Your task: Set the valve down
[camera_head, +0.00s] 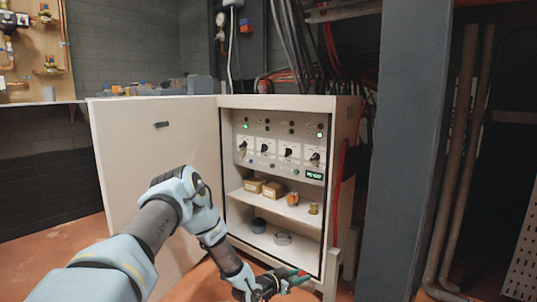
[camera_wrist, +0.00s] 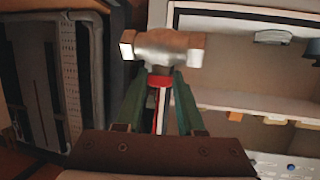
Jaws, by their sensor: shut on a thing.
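The valve (camera_wrist: 162,47) shows in the wrist view as a metal body lying crosswise, with a red part just below it. My gripper (camera_wrist: 159,90) has its green fingers shut on the valve, around the red part. In the head view my gripper (camera_head: 287,279) is low, in front of the cabinet's bottom right corner. There the valve is small and hard to make out, with only a bit of red visible.
The open cabinet (camera_head: 345,125) has its door (camera_head: 150,150) swung left. Its middle shelf holds boxes (camera_head: 262,188) and small fittings (camera_head: 293,199). The lower level holds a dark cup (camera_head: 258,225) and grey ring (camera_head: 282,239), with free room to the right. A grey column (camera_head: 410,150) stands right.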

